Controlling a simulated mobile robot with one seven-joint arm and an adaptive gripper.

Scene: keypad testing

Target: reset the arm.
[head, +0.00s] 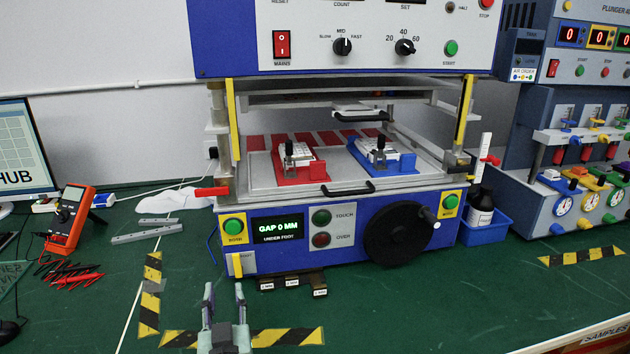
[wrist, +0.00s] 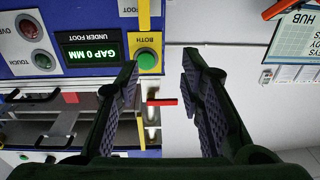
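My gripper (head: 225,300) shows at the bottom of the head view, in front of the keypad testing machine (head: 300,249) and over the green bench. In the wrist view my gripper (wrist: 163,70) has its two fingers well apart, with nothing between the tips. It is open and empty. The machine's lower panel, with a green BOTH button (wrist: 147,60) and a display (wrist: 90,50) reading GAP 0 MM, shows upside down beyond the left finger. No contact between my gripper and the machine can be seen.
A red fixture (head: 290,165) and a blue fixture (head: 382,155) sit on the machine's tray. A black handwheel (head: 397,235) sticks out in front. A blue bin (head: 485,232) holds a dark bottle at right. An orange multimeter (head: 68,215) stands at left.

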